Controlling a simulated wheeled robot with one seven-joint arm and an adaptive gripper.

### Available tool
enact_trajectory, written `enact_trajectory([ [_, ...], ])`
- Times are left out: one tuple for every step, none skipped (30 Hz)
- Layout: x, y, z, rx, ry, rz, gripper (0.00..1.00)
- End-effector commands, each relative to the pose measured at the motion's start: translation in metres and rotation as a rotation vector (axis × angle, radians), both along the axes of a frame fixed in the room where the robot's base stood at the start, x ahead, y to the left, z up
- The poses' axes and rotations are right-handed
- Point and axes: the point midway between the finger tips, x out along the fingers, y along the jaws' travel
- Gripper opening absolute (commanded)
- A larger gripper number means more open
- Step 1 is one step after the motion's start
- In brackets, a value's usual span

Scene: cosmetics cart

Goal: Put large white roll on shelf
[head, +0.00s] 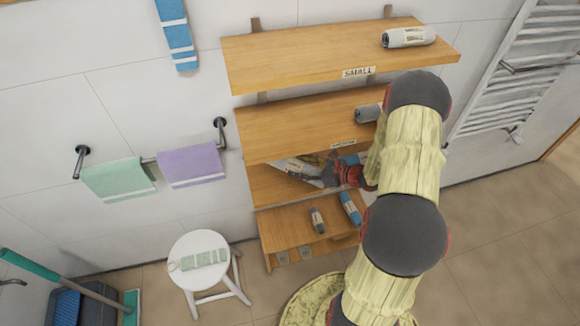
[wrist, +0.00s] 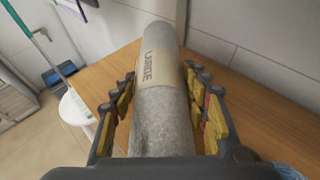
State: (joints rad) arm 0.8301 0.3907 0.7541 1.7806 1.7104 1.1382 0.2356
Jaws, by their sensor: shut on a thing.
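The large white roll (wrist: 162,105) is grey-white with a beige band marked LARGE. My gripper (wrist: 165,80) is shut on it, with fingers along both sides. In the head view the roll (head: 293,168) is inside the shelf unit, over the third board (head: 270,190) from the top, and my gripper (head: 328,176) is at its right end. My arm hides part of this level. In the wrist view the roll is over a wooden board (wrist: 255,75); I cannot tell whether it touches it.
The top board (head: 300,58), marked SMALL, bears a white roll (head: 408,37). The second board (head: 290,128) bears a grey roll (head: 368,113). The lowest board (head: 283,228) bears a grey roll (head: 317,220) and a blue roll (head: 350,208). A white stool (head: 200,275) stands at left.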

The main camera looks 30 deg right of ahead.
Motion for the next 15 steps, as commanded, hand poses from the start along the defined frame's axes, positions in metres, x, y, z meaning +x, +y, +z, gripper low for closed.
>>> enact_trajectory([
  [0.003,0.001,0.0,0.0,-0.001,0.0,0.1],
  [0.004,0.002,0.0,-0.001,-0.002,-0.001,0.1],
  [0.005,0.002,0.0,-0.001,0.0,0.0,0.1],
  [0.007,0.003,0.0,-0.001,0.0,0.0,0.1],
  [0.009,0.005,0.0,-0.001,-0.001,0.002,0.1],
  [0.012,0.007,0.0,-0.001,-0.001,0.003,0.1],
  [0.015,0.009,0.0,-0.001,-0.002,0.002,0.1],
  [0.019,0.011,0.0,-0.001,-0.002,0.002,0.1],
  [0.025,0.014,0.0,-0.001,-0.001,0.004,0.1],
  [0.03,0.017,0.0,-0.001,-0.002,0.004,0.1],
  [0.035,0.019,0.0,-0.001,-0.002,0.003,0.1],
  [0.041,0.023,0.0,-0.001,-0.003,0.004,0.1],
  [0.04,0.023,-0.006,0.001,0.001,0.001,0.1],
  [0.039,0.021,-0.011,0.002,0.001,-0.001,0.1],
  [0.039,0.021,-0.015,0.001,0.001,-0.002,0.1],
])
